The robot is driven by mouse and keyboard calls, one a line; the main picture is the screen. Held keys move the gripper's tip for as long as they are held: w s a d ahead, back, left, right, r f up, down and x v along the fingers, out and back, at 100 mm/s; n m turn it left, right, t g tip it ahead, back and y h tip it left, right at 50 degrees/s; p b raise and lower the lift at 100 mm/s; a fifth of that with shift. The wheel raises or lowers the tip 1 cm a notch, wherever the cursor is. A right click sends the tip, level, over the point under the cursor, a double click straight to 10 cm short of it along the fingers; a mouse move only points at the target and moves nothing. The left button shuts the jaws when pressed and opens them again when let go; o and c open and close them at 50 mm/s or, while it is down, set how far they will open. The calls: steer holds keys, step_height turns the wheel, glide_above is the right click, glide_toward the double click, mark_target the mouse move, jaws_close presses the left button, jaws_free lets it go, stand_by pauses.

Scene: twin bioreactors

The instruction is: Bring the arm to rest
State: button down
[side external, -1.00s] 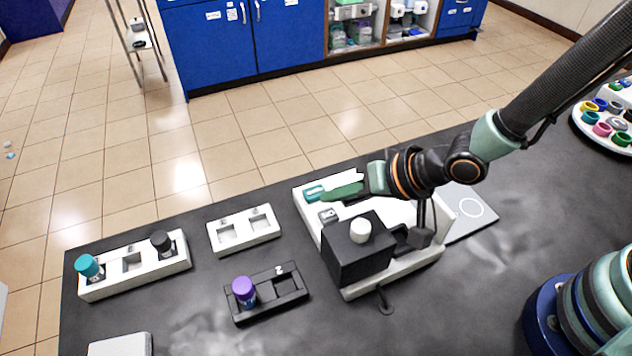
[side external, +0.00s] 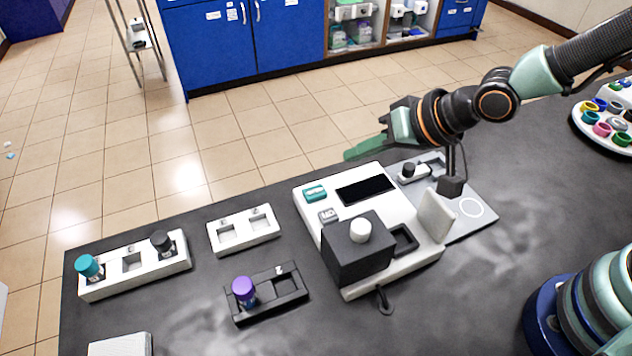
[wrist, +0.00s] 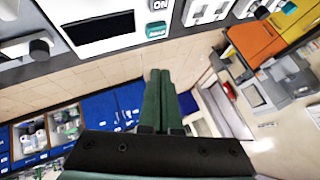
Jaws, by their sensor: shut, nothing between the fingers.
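My gripper (side external: 352,153) is raised in the air above the back edge of the bench, behind the white bioreactor unit (side external: 312,215). Its green fingers point left and lie together with nothing between them. In the wrist view the two fingers (wrist: 160,90) are side by side, touching. The unit has a dark screen (side external: 365,190), a teal button (side external: 315,193), a grey button (side external: 328,216) and a black block with a white knob (side external: 360,231). A pale lid (side external: 436,214) stands upright at its right side.
A black rack (side external: 285,287) holds a purple-capped vial (side external: 244,291). A white rack (side external: 130,277) holds teal-capped and black-capped vials. An empty white rack (side external: 244,231) stands between. A grey plate (side external: 480,212) lies right of the unit. A round tray of coloured pots (side external: 605,128) is far right.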

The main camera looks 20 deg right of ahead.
steer(key=s+d+r+h, duration=0.1)
steer(key=s+d+r, duration=0.1)
steer(key=d, duration=0.5)
steer(key=s+d+r+n+g+h, duration=0.1)
steer(key=s+d+r+h, duration=0.1)
steer(key=d+r, duration=0.3)
steer(key=s+d+r+h, duration=0.1)
steer(key=s+d+r, duration=0.1)
steer(key=d, duration=0.8)
steer(key=shift+s+r+g+h, duration=0.3)
steer(key=shift+s+r, duration=0.1)
steer(key=shift+r, duration=0.45)
